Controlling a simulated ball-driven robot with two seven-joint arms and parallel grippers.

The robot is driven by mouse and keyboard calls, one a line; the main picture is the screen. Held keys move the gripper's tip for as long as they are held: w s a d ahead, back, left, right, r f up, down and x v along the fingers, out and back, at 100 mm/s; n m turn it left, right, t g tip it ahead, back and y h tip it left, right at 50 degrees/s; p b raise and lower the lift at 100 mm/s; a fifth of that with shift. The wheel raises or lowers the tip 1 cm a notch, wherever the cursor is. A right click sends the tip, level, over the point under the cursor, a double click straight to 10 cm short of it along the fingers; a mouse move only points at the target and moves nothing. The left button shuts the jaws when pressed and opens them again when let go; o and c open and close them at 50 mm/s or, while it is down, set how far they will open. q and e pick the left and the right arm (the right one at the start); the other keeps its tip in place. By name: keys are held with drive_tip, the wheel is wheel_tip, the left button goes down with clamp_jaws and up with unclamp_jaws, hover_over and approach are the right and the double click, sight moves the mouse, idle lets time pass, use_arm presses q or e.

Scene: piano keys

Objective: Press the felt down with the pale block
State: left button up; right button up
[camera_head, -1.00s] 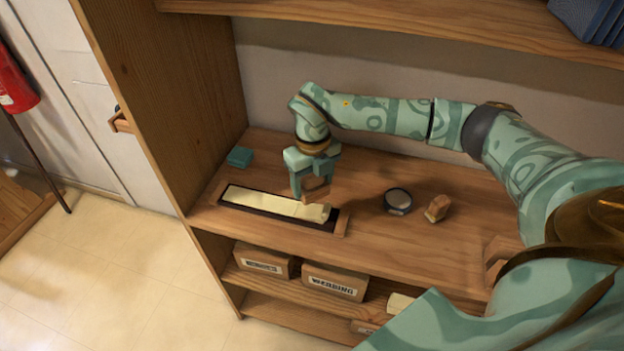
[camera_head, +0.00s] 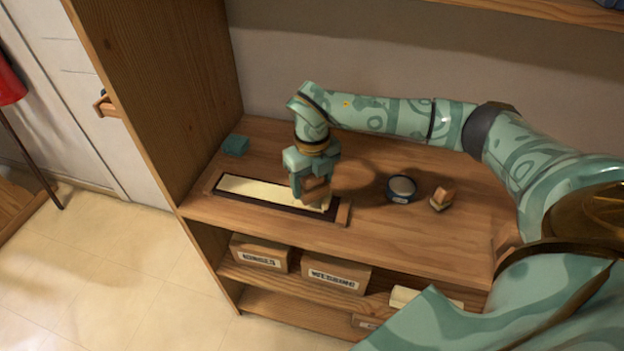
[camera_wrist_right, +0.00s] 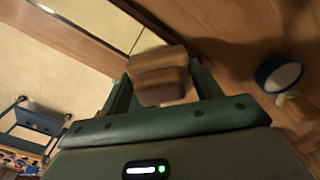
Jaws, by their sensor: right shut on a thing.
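The felt (camera_head: 262,190) is a cream strip lying in a long dark recess with wooden ends on the shelf; it also shows in the right wrist view (camera_wrist_right: 112,20). My right gripper (camera_head: 310,184) is shut on a wooden block, the pale block (camera_head: 317,191), over the right end of the strip. In the right wrist view the block (camera_wrist_right: 160,72) sits between the two fingers. Its lower edge is at or very close to the felt; I cannot tell whether it touches. The felt's right end is partly hidden by block and gripper. My left gripper is not in view.
A teal block (camera_head: 236,145) lies behind the strip's left end. A round dark tin (camera_head: 401,189) and a small wooden piece (camera_head: 442,197) stand to the right. Labelled boxes (camera_head: 336,273) sit on the shelf below. A wooden side panel (camera_head: 165,90) rises at left.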

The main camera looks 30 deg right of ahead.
drive_tip(key=shift+f, duration=0.35)
idle(0.3)
idle(1.0)
drive_tip(key=shift+s+f, duration=0.1)
drive_tip(key=shift+f, duration=0.05)
idle(1.7)
wheel_tip(320, 180, up, 8)
drive_tip(key=p, duration=0.7)
drive_tip(key=shift+r, duration=0.2)
drive_tip(key=shift+f, duration=0.1)
